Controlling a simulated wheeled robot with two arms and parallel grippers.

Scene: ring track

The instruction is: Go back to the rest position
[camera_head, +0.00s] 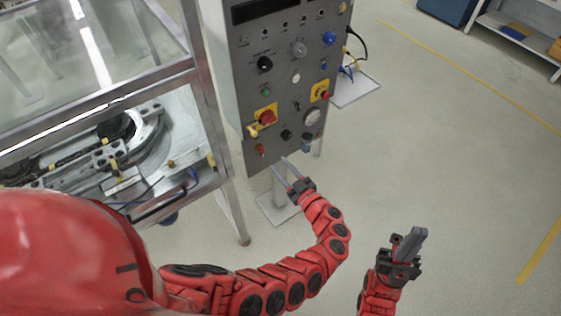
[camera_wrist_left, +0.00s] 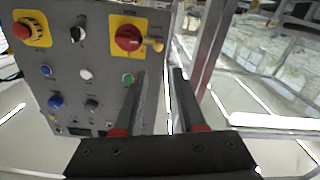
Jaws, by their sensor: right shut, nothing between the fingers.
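My left gripper (camera_head: 279,164) is in front of the lower edge of a grey control panel (camera_head: 283,75). In the left wrist view its two fingers (camera_wrist_left: 159,72) are apart with nothing between them. The panel face (camera_wrist_left: 65,58) lies beyond them, upside down, with a red rotary switch (camera_wrist_left: 128,38) on a yellow plate; the head view also shows this switch (camera_head: 267,117). I cannot tell whether the fingers touch the panel. My right gripper (camera_head: 417,236) is shut and empty, raised over open floor at the lower right.
A metal-framed machine with clear panels (camera_head: 95,45) stands at the left, close to my left arm. A grey post under the panel has a floor plate (camera_head: 272,208). A shelf (camera_head: 515,38) is at the upper right. The floor (camera_head: 450,150) at the right is clear.

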